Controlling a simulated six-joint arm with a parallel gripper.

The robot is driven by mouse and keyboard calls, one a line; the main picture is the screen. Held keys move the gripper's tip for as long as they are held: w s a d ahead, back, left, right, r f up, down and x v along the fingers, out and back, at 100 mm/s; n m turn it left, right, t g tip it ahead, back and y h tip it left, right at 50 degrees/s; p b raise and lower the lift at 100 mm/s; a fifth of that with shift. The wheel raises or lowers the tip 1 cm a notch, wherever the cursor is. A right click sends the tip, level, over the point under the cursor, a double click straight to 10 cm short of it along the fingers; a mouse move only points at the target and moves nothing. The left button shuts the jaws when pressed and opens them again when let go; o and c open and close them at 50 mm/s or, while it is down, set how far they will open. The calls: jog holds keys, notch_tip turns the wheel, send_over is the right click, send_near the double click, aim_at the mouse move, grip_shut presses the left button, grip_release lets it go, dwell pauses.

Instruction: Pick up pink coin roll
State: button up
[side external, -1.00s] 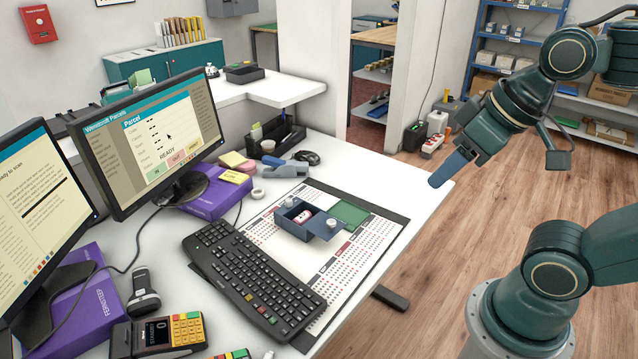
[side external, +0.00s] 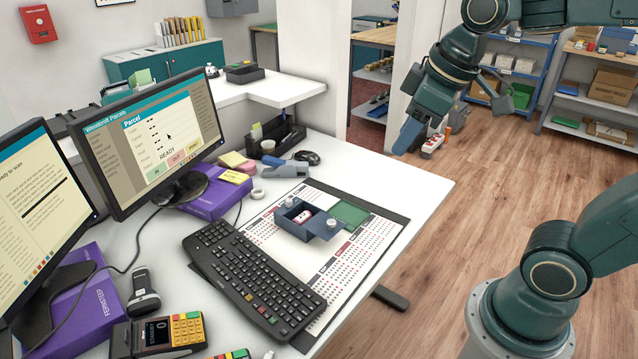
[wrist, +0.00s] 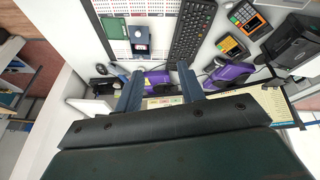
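A small dark blue box (side external: 294,226) stands open on the printed desk mat. Inside it lies a small pale item with pinkish-red marks (side external: 303,215). It may be the pink coin roll, but it is too small to be sure. The box also shows in the wrist view (wrist: 140,48), near the top. A blue flap with a round grey knob (side external: 330,228) is at the box's right side. My gripper (side external: 405,145) hangs above and right of the counter's far right part, well away from the box. In the wrist view its two fingers (wrist: 160,72) are apart with nothing held between them.
A black keyboard (side external: 250,280) lies left of the box. Two monitors (side external: 150,145), purple boxes (side external: 212,196) and a card terminal (side external: 160,333) fill the left side. The counter's right part (side external: 400,182) is clear.

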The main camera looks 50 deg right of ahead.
jog(key=w+d+f+n+g, duration=0.15)
jog(key=w+n, duration=0.25)
jog(key=w, duration=0.7)
jog(key=n+g, duration=0.3)
jog(key=n, duration=0.8)
send_over(302, 215)
notch_tip(302, 215, down, 25)
jog(key=shift+a+f, duration=0.1)
jog(key=shift+f, duration=4.2)
jog(key=shift+f, duration=0.1)
